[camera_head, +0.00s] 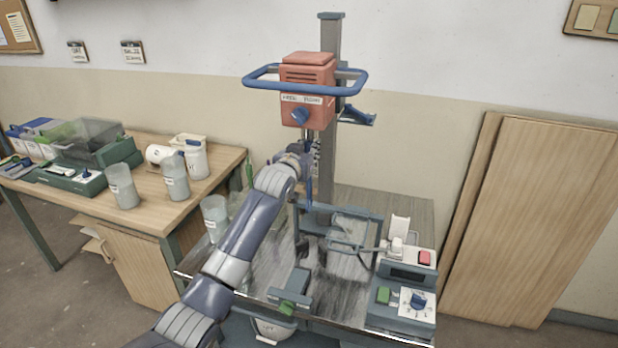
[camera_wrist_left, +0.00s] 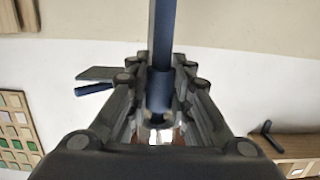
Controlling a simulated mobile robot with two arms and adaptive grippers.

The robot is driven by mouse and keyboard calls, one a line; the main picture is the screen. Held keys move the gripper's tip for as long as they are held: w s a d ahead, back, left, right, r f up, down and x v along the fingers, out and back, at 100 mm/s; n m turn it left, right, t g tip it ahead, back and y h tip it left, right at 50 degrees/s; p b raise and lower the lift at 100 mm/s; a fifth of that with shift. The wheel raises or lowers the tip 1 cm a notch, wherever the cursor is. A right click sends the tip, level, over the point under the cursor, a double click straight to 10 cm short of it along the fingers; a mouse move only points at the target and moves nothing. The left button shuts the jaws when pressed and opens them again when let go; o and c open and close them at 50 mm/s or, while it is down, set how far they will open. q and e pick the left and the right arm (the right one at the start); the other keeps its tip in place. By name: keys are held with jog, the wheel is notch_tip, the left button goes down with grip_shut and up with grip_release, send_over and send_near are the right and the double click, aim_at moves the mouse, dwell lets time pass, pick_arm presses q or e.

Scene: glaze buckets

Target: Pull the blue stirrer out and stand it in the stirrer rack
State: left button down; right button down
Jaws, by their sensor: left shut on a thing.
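The blue stirrer (camera_wrist_left: 162,40) shows in the left wrist view as a dark blue shaft with a thicker collar, between my left fingers. My left gripper (camera_wrist_left: 158,105) is shut on it. In the head view my left gripper (camera_head: 306,158) is just below the red mixer head (camera_head: 307,90), in front of the grey column. A thin blue length of the stirrer (camera_head: 309,190) hangs below the gripper there. The stirrer's lower end is hard to make out. I cannot pick out the stirrer rack with certainty. My right gripper is not in view.
The mixer column (camera_head: 329,40) rises behind my gripper, with a blue handle ring (camera_head: 262,84) around the head. A wire guard (camera_head: 352,232) and a control box (camera_head: 404,290) stand on the metal bench. A wooden table (camera_head: 150,205) with beakers is at left; wooden boards (camera_head: 540,220) lean at right.

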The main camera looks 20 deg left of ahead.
pick_arm(q)
jog(key=shift+f, duration=0.75)
jog(key=shift+f+b, duration=0.15)
jog(key=shift+b, duration=0.2)
jog(key=shift+f+b, duration=0.4)
jog(key=shift+f, duration=0.55)
